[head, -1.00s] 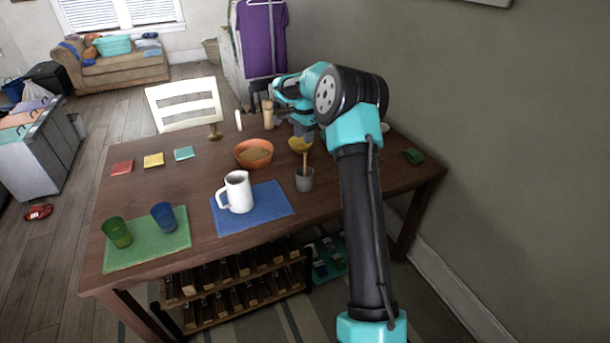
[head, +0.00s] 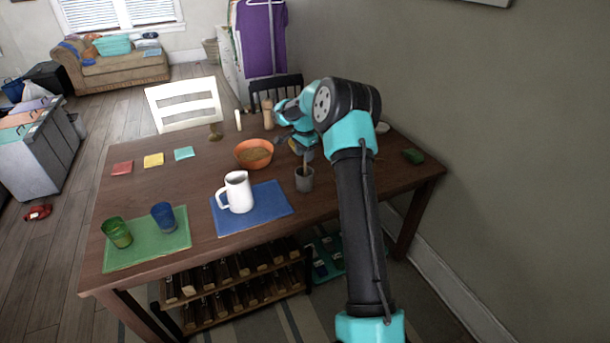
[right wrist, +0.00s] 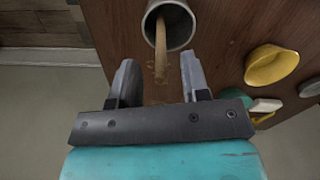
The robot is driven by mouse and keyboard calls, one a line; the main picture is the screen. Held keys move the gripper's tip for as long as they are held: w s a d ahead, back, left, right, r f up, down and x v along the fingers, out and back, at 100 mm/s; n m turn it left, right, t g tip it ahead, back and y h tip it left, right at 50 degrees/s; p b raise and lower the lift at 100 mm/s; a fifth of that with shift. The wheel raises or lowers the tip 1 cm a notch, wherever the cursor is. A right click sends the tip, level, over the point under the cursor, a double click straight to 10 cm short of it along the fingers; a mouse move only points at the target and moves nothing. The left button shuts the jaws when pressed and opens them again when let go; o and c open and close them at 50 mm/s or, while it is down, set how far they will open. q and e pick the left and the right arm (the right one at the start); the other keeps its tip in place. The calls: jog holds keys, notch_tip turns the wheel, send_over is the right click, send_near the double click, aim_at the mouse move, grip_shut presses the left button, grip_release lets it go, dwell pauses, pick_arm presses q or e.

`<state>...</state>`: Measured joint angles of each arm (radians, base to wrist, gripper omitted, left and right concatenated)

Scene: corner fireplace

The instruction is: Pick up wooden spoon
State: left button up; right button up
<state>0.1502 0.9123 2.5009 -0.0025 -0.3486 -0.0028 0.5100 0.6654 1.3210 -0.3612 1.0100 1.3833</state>
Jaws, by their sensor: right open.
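The wooden spoon (right wrist: 161,48) stands tilted in a grey cup (right wrist: 183,28), with its handle sticking out over the rim in the right wrist view. In the head view the grey cup (head: 304,181) stands near the blue mat, and a short part of the spoon (head: 306,165) shows above it. My right gripper (right wrist: 158,76) is open, and in the wrist view the spoon handle appears between its fingertips. I cannot tell whether a finger touches it. In the head view my right gripper (head: 303,148) is just above and behind the cup. My left gripper is out of view.
A white pitcher (head: 239,192) stands on the blue mat (head: 262,212) left of the cup. An orange bowl (head: 253,155) stands behind it. A yellow bowl (right wrist: 268,66) is close to the gripper in the wrist view. The table's right front (head: 400,178) is mostly clear.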

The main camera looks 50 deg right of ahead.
aim_at(305, 171)
notch_tip(305, 171, down, 4)
jog(key=shift+d+r, duration=0.15)
jog(key=shift+c, duration=0.2)
grip_shut()
dwell(0.5)
